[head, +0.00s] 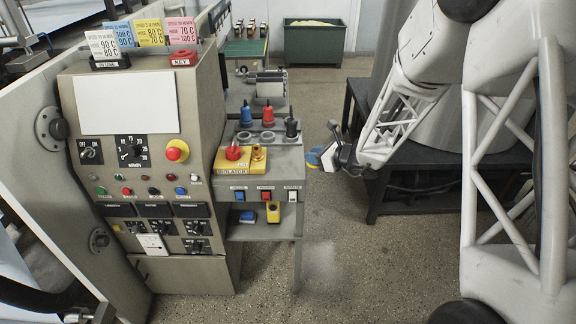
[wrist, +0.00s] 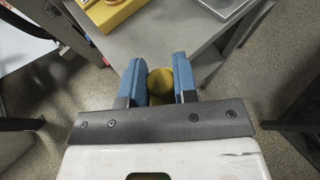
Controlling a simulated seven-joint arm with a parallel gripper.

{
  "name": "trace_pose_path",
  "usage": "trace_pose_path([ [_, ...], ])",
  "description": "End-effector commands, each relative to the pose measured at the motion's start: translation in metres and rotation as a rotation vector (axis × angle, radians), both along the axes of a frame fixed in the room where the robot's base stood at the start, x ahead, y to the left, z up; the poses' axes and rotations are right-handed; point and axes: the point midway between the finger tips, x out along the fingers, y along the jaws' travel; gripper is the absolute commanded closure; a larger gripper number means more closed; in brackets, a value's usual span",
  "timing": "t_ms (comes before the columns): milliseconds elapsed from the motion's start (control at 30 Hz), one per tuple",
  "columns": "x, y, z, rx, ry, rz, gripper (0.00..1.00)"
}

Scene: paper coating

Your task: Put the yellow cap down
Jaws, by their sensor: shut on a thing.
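The yellow cap (wrist: 160,84) is round and sits between the two blue fingers of my gripper (wrist: 158,80) in the wrist view. The fingers are shut on it from both sides. In the head view my gripper (head: 315,158) hangs just right of the small grey stand (head: 280,163), beyond its right edge. The cap cannot be made out there. In the wrist view the cap shows against the stand's grey surface (wrist: 150,38); its height over it is unclear.
A yellow isolator box (head: 236,163) with a red knob stands on the stand. Behind it are blue, red (head: 268,111) and black (head: 291,125) cone-shaped pieces by grey rings. The control cabinet (head: 140,170) is on the left. A yellow item (head: 273,211) lies on the lower shelf.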

Motion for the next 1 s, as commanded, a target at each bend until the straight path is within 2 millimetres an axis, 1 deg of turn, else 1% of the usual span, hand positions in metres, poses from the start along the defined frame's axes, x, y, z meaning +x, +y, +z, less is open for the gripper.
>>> trace_pose_path([
  [33, -0.015, 0.008, 0.005, -0.001, -0.001, 0.039, 1.00],
  [200, -0.061, 0.030, 0.016, -0.003, 0.000, 0.170, 1.00],
  [300, -0.084, 0.040, 0.020, -0.004, 0.000, 0.231, 1.00],
  [400, -0.100, 0.046, 0.023, -0.002, 0.003, 0.275, 1.00],
  [500, -0.111, 0.049, 0.024, -0.004, 0.002, 0.303, 1.00],
  [600, -0.116, 0.051, 0.025, -0.003, 0.004, 0.317, 1.00],
  [1000, -0.116, 0.051, 0.025, -0.003, 0.004, 0.319, 1.00],
])
